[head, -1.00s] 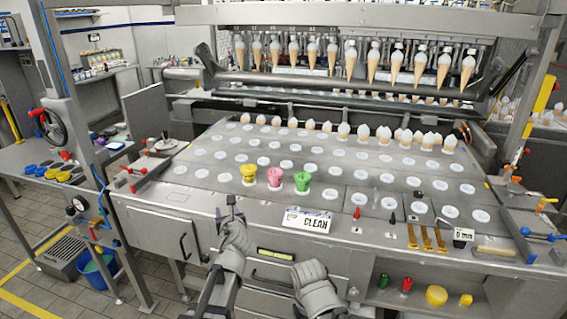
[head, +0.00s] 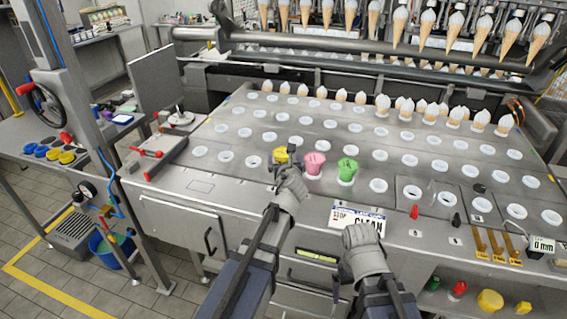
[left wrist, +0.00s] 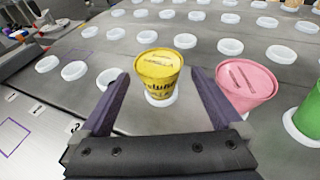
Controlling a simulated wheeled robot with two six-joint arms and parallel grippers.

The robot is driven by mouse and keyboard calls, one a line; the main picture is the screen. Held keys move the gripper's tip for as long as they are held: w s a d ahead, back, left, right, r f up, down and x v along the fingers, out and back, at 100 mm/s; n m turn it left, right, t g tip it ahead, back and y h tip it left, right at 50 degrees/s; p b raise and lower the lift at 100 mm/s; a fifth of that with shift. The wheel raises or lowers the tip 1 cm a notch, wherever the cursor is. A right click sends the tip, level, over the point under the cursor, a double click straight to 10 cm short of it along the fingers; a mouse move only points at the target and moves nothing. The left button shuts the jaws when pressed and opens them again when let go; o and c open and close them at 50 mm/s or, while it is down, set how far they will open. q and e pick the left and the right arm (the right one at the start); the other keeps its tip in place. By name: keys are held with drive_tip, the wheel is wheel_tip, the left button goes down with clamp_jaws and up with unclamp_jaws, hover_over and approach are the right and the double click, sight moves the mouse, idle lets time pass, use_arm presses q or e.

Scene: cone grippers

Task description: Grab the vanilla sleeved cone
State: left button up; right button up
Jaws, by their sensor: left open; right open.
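The vanilla sleeved cone is a yellow sleeve (head: 281,153) with a lid, standing in a white ring on the steel deck. In the left wrist view the yellow sleeve (left wrist: 158,88) is upright and its lid reads vanilla. My left gripper (head: 284,164) is open just in front of it. In the left wrist view the two fingers (left wrist: 158,76) lie either side of the sleeve, with gaps showing, so it is not clamped. My right gripper (head: 360,232) is open and empty, low near the front edge, by the sign; its fingertips are hard to make out.
A pink sleeve (head: 314,164) and a green sleeve (head: 347,170) stand close to the right of the yellow one. A white sign (head: 357,220) sits at the front edge. White-topped cones (head: 382,104) line the back, and more hang above. Mostly empty white rings fill the deck.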

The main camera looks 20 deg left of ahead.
use_arm(q)
drive_tip(key=shift+f+b+x, duration=0.15)
drive_tip(key=shift+b+x, duration=0.35)
drive_tip(key=shift+x, duration=0.85)
drive_tip(key=shift+f+b+x, duration=0.1)
drive_tip(key=shift+b+x, duration=0.4)
drive_tip(key=shift+x, duration=0.8)
drive_tip(key=shift+s, duration=0.1)
drive_tip(key=c, duration=1.2)
